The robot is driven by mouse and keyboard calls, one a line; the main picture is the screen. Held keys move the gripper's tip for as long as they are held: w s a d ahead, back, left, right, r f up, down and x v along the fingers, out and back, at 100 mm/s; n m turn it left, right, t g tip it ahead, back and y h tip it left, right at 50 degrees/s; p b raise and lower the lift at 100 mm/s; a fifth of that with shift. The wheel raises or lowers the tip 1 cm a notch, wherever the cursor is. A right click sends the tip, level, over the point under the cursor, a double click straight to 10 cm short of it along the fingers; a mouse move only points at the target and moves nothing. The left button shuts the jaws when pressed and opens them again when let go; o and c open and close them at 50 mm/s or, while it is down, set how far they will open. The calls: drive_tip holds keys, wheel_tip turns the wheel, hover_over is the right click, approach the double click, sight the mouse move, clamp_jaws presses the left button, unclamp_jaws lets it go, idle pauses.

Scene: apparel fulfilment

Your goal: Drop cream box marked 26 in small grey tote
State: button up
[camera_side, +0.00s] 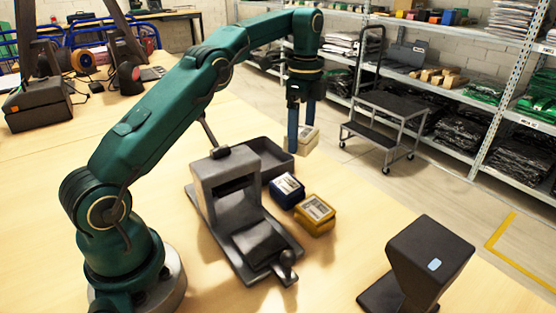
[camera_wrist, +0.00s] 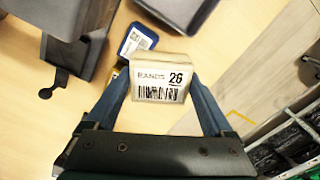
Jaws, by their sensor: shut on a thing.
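The cream box (camera_side: 303,138), with a white label reading 26, is between the blue fingers of my gripper (camera_side: 300,128). In the wrist view the label of the cream box (camera_wrist: 162,82) faces the camera, and the fingers of my gripper (camera_wrist: 160,98) press on its two sides. The small grey tote (camera_side: 281,172) stands on the table just left of the held box in the side view, partly hidden by a grey press. Part of the tote (camera_wrist: 170,14) shows at the top of the wrist view. The box is outside the tote; its exact height above the table is hard to tell.
A grey press with a lever (camera_side: 240,205) stands beside the tote. A blue box (camera_side: 287,187) and a yellow box (camera_side: 315,214) lie in front of the tote. A dark scanner stand (camera_side: 425,262) is at the front right. The table's right edge is close to my gripper.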

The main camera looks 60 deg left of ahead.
drive_tip(key=shift+s+a+f+n, duration=0.6)
drive_tip(key=shift+a+f, duration=0.35)
drive_tip(key=shift+a, duration=1.15)
drive_tip(key=shift+s+a+f+n, duration=0.4)
drive_tip(key=shift+a+f+n, duration=0.4)
drive_tip(key=shift+a, duration=1.3)
drive_tip(key=shift+s+a+f+n, duration=0.5)
drive_tip(key=shift+a+f, duration=0.6)
drive_tip(key=shift+a, duration=1)
drive_tip(key=o, duration=1.1)
drive_tip(key=shift+o, duration=0.2)
